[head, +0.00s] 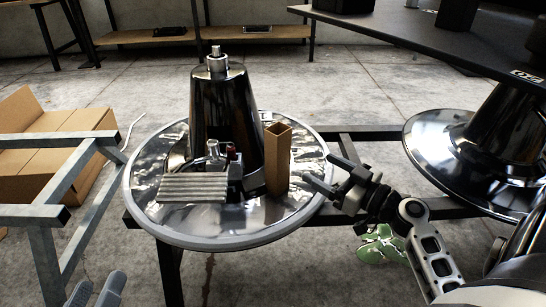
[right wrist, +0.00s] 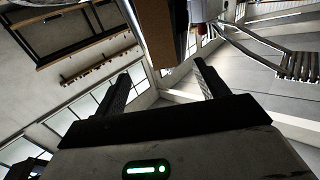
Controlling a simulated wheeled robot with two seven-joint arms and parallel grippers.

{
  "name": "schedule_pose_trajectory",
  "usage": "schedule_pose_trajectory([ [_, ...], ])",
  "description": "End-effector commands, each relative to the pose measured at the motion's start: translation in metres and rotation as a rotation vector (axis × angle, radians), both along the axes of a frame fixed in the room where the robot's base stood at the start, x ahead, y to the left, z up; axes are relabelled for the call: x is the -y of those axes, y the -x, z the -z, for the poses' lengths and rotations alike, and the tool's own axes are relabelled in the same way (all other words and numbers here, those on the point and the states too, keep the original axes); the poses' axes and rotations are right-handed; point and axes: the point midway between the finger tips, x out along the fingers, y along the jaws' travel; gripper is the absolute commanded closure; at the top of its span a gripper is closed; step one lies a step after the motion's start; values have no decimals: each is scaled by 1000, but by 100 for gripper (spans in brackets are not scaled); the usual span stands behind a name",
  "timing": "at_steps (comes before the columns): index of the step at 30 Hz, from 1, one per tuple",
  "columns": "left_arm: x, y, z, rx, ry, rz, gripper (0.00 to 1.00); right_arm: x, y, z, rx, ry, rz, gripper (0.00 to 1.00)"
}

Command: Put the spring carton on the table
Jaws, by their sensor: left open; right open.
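The spring carton is a tall, narrow brown box, open at the top (head: 277,160), standing upright on the round metal chair base (head: 165,222), beside the black cone. My right gripper (head: 322,171) is open and empty, just right of the carton, its fingers pointing toward it with a small gap. In the right wrist view a brown upright face, apparently the carton (right wrist: 160,32), shows beyond the open fingers (right wrist: 166,82). My left gripper (head: 97,291) is open at the lower left edge, far from the carton. A dark tabletop (head: 450,42) is at the upper right.
A ridged metal footrest (head: 192,188) and small fittings sit left of the carton. Another chair base (head: 440,150) stands at the right. A grey metal frame (head: 45,215) and an open cardboard box (head: 50,165) are at the left. Green-and-white shape (head: 382,245) lies below my right arm.

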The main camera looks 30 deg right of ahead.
Motion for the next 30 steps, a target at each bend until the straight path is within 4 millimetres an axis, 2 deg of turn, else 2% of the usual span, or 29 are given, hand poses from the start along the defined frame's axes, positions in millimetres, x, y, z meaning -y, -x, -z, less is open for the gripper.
schedule_pose_trajectory([
  [3, 0, 1, 1, -15, 6, 2, 49, -7, -27, -2, 3, -1, -2, 27],
  [9, 1, 3, 3, -35, 10, 7, 49, -17, -67, -2, 2, 1, -2, 27],
  [12, 1, 4, 3, -38, 7, 8, 49, -20, -80, -1, 1, 0, -1, 27],
  [19, 1, 3, 3, -36, 2, 6, 49, -24, -96, -2, 0, 1, -1, 27],
  [27, 0, 3, 4, -35, -6, 3, 49, -33, -133, -3, 1, -1, -1, 27],
  [30, 0, 3, 4, -35, -5, 3, 49, -34, -139, -2, -1, 0, 0, 27],
])
